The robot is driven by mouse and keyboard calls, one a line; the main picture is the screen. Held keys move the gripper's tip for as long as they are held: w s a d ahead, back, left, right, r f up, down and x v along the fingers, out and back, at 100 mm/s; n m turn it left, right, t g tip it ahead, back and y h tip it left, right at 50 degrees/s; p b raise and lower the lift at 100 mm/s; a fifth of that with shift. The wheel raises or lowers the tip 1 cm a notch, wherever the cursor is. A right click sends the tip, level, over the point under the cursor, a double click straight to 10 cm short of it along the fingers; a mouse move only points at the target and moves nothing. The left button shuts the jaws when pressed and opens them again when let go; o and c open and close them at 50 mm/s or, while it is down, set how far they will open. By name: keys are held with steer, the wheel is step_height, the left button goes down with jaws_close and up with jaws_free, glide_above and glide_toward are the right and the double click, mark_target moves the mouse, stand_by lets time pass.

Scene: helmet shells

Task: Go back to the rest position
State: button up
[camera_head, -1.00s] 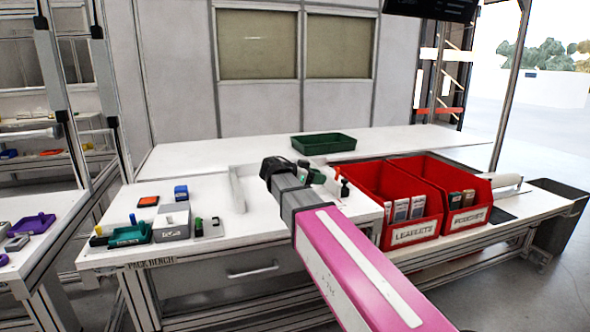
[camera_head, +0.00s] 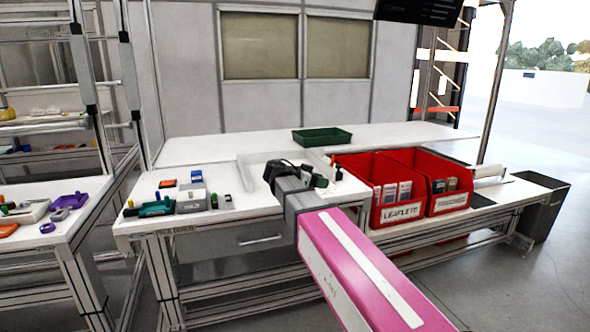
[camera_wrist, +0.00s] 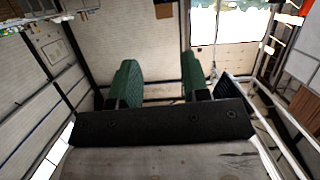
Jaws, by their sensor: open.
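My gripper (camera_wrist: 158,85) is open in the wrist view. Its two green fingers stand apart with nothing between them. In the head view my pink arm reaches in from the lower right, and the dark gripper end (camera_head: 318,178) shows in front of the pack bench (camera_head: 150,222). The arm hides part of the bench top and its front. No object is held.
Red bins (camera_head: 401,213) marked for leaflets and another item stand right of my arm. A green tray (camera_head: 322,141) lies at the back. A grey bin (camera_head: 540,207) stands far right.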

steer(key=s+d+f+n+g+y, duration=0.1)
steer(key=s+d+f+n+y, duration=0.15)
steer(key=f, duration=0.45)
steer(key=s+d+f+n+g+y, duration=0.1)
steer(key=s+d+f+n+y, duration=0.15)
steer(key=f, duration=0.45)
steer(key=s+d+f+n+g+y, duration=0.1)
steer(key=s+d+f+n+y, duration=0.2)
steer(key=f, duration=0.5)
steer(key=s+d+f+n+g+y, duration=0.1)
steer(key=s+d+f+n+y, duration=0.1)
steer(key=s+f+n+y, duration=0.3)
steer(key=s+f, duration=0.4)
steer(key=f, duration=0.2)
steer(key=shift+s+f+n+g+y, duration=0.3)
steer(key=shift+s+f+n+y, duration=0.05)
steer(key=shift+f+n+y, duration=0.05)
